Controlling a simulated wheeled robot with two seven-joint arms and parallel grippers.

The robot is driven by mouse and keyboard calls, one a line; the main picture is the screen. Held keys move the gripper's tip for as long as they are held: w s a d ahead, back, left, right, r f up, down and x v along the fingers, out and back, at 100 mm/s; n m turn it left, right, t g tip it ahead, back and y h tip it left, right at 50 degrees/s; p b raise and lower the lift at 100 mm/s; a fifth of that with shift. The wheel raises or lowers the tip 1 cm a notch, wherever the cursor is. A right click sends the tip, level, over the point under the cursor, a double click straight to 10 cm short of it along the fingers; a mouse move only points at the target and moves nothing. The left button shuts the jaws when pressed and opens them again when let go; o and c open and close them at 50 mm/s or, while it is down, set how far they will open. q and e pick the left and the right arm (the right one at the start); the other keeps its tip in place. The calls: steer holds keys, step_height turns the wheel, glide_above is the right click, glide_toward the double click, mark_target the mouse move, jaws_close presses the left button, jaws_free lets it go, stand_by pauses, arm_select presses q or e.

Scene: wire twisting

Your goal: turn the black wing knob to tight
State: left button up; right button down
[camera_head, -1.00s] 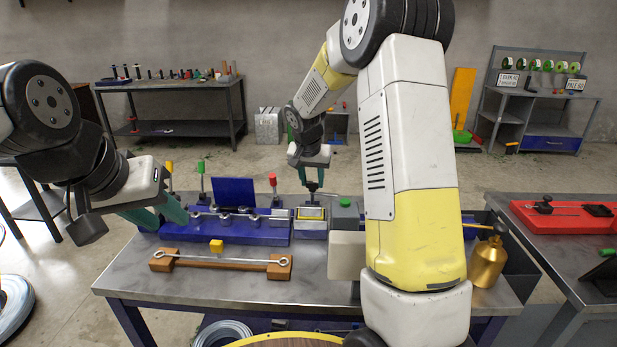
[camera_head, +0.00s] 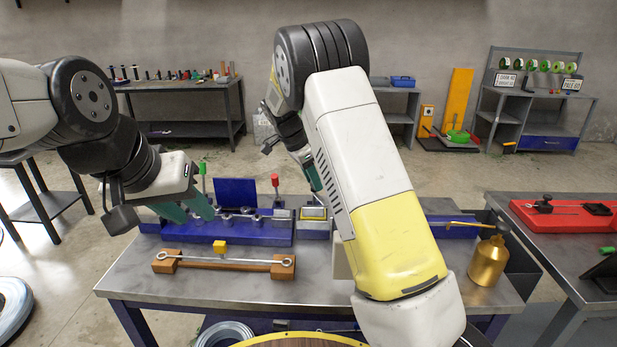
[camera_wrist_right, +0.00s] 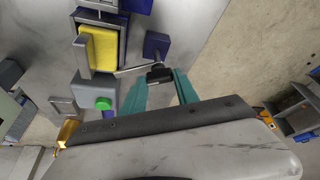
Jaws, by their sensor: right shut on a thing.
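The black wing knob (camera_wrist_right: 158,74) shows in the right wrist view, between the teal fingertips of my right gripper (camera_wrist_right: 160,82), which is shut on it. A thin grey rod runs from the knob toward the yellow-topped clamp block (camera_wrist_right: 98,48). In the head view my right arm hides the knob, and only part of the right gripper's teal fingers (camera_head: 312,177) shows. My left gripper (camera_head: 196,216) is open, its teal fingers apart at the left part of the blue fixture (camera_head: 265,235). Nothing is visibly held in it.
A wooden bar (camera_head: 222,263) with a metal rod and a yellow block lies at the bench front. A brass bottle (camera_head: 487,262) stands on the right. Red and green upright handles rise behind the blue fixture. The bare bench front (camera_head: 215,290) is clear.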

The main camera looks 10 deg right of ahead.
steer(key=m+g, duration=0.2)
steer(key=m, duration=0.3)
steer(key=shift+w, duration=0.15)
steer(key=shift+m, duration=0.3)
stand_by(0.3)
steer(key=c, duration=0.9)
jaws_free()
steer(key=v, duration=0.8)
steer(key=shift+w, duration=0.1)
